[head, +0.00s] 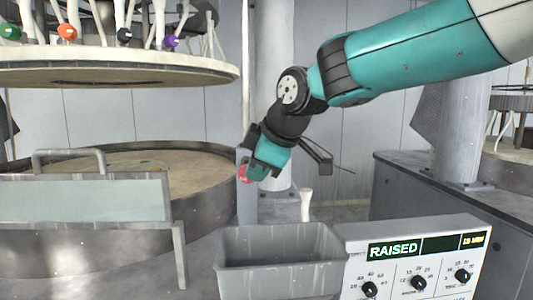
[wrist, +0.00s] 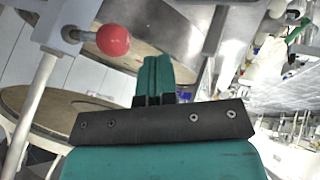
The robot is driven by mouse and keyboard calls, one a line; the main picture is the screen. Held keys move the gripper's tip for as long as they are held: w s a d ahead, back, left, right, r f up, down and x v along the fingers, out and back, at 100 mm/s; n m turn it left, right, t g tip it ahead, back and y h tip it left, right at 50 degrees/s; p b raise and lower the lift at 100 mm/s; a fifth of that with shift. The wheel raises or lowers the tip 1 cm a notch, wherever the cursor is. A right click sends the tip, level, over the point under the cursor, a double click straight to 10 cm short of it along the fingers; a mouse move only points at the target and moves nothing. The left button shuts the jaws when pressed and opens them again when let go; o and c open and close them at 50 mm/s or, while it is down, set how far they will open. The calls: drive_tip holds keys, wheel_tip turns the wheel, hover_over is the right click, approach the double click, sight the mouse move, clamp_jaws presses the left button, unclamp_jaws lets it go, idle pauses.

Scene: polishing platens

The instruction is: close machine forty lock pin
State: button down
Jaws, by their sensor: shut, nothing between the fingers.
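The lock pin shows as a red ball knob (wrist: 113,40) on a short rod from a grey block (wrist: 68,36) on a pale post in the wrist view. In the head view the red knob (head: 245,174) is at the rim of the lower platen, partly behind my gripper. My gripper (head: 257,172) is shut and empty, its tips close to the knob. In the wrist view the shut teal fingers (wrist: 155,75) lie to the right of the knob, with a gap in the picture. I cannot tell whether they touch. No machine number is readable.
The upper platen (head: 120,72) hangs above the round lower platen (head: 205,168). A control panel (head: 420,256) reads RAISED. A grey bin (head: 280,262) stands in front of my gripper. A clear guard with a handle (head: 85,198) is at left, and a grey cabinet (head: 440,200) at right.

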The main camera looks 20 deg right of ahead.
drive_tip(key=w+f+p, duration=0.1)
drive_tip(key=w+f, duration=0.1)
drive_tip(key=w, duration=0.3)
drive_tip(key=shift+w+d+f, duration=0.2)
drive_tip(key=shift+w+d, duration=0.05)
drive_tip(key=shift+d, duration=0.05)
drive_tip(key=w, duration=0.1)
drive_tip(key=w+d+p, duration=0.1)
drive_tip(key=w, duration=0.1)
drive_tip(key=w+p, duration=0.1)
drive_tip(key=w, duration=0.1)
drive_tip(key=shift+w+d+r, duration=0.1)
drive_tip(key=shift+w+d, duration=0.1)
drive_tip(key=shift+d, duration=0.2)
